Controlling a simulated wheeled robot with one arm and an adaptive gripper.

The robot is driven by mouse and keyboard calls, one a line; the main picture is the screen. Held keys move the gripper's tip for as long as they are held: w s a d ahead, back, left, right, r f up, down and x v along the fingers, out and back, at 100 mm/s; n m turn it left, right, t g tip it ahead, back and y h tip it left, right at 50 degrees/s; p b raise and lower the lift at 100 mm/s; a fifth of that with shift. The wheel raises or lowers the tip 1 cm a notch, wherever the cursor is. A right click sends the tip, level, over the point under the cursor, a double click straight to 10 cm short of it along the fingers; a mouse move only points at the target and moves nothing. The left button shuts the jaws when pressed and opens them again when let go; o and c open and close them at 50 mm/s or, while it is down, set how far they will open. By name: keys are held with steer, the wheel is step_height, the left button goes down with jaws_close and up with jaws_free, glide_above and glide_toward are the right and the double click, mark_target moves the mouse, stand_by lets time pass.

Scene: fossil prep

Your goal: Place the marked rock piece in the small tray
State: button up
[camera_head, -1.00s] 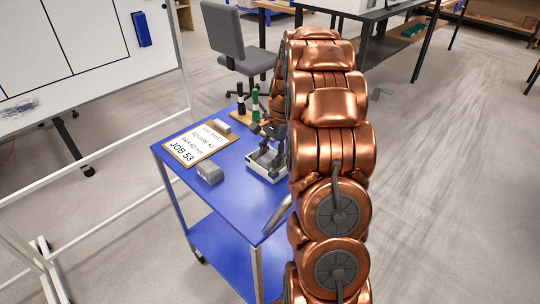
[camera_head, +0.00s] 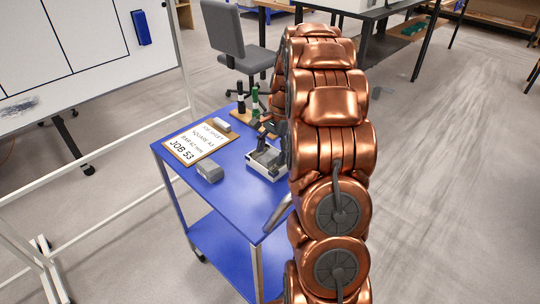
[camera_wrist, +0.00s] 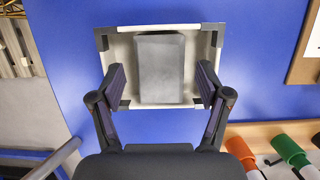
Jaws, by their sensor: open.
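The small tray (camera_wrist: 212,48), light-walled with dark corners, stands on the blue cart; in the head view it (camera_head: 263,173) is near the cart's right edge. A plain grey block (camera_wrist: 160,70) lies inside it, and I see no mark on its visible face. My gripper (camera_wrist: 161,72) is open, its two dark fingers apart on either side of the block and not touching it. In the head view my gripper (camera_head: 268,127) is just above and behind the tray, partly hidden by my arm. Which piece is the marked one I cannot tell.
On the blue cart (camera_head: 235,205), another grey block (camera_head: 210,171) lies left of the tray. Bottles or markers (camera_head: 254,103) stand at the back. A whiteboard (camera_head: 80,60) is left.

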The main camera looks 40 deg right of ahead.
mark_target(278, 151)
steer(key=b+v, duration=0.1)
steer(key=v, duration=1)
steer(key=shift+r, duration=0.2)
steer(key=s+a+n+g+h, duration=0.1)
steer(key=s+a+n, duration=0.35)
steer(key=a, duration=0.55)
steer(key=s+a+n, duration=0.4)
steer(key=s+a, duration=0.2)
steer(key=a, duration=0.4)
steer(key=s+a+f+n+h, duration=0.1)
steer(key=s+a+f+n, duration=0.2)
steer(key=s, duration=0.6)
steer(key=s+a+f+n+h, duration=0.1)
steer(key=s+a+f+n, duration=0.2)
steer(key=s, duration=0.7)
steer(key=shift+s+a+n, duration=0.3)
steer(key=shift+a+n, duration=0.4)
steer(key=shift+n, duration=0.25)
step_height(278, 151, up, 8)
steer(key=p, duration=0.7)
steer(key=shift+f, duration=0.15)
